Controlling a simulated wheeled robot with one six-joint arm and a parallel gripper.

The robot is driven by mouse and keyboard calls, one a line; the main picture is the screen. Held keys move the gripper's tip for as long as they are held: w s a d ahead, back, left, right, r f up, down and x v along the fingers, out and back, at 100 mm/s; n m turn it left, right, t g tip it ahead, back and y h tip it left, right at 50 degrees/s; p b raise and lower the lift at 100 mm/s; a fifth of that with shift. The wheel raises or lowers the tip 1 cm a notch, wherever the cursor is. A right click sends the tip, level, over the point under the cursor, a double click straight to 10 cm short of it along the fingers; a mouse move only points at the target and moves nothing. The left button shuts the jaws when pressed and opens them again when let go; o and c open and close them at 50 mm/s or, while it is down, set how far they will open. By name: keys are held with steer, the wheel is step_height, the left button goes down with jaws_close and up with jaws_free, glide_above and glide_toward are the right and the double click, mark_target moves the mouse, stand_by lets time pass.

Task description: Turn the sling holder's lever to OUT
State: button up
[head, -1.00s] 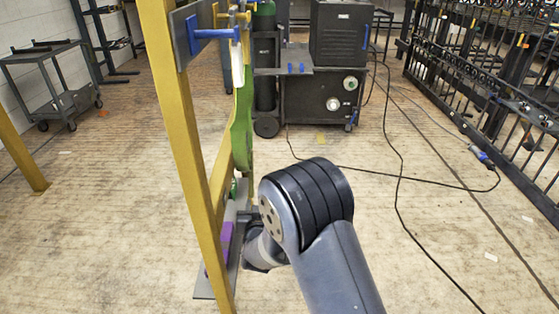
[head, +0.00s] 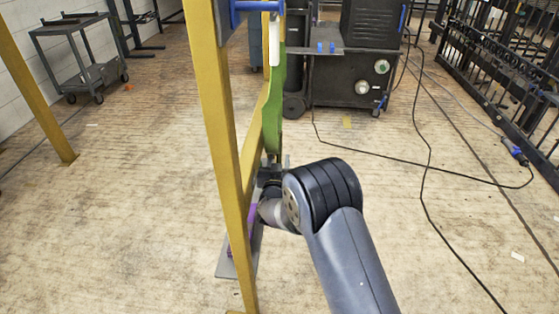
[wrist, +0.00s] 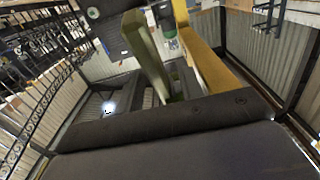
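In the wrist view a dark body fills the bottom, with a green piece (wrist: 149,58) and a yellow beam (wrist: 210,65) beyond; no fingertips show clearly.
A dark machine cabinet (head: 345,82) stands behind. Cables cross the floor at right. A cart (head: 82,55) stands at far left.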

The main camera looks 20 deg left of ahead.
steer(key=shift+x, duration=0.8)
jaws_close()
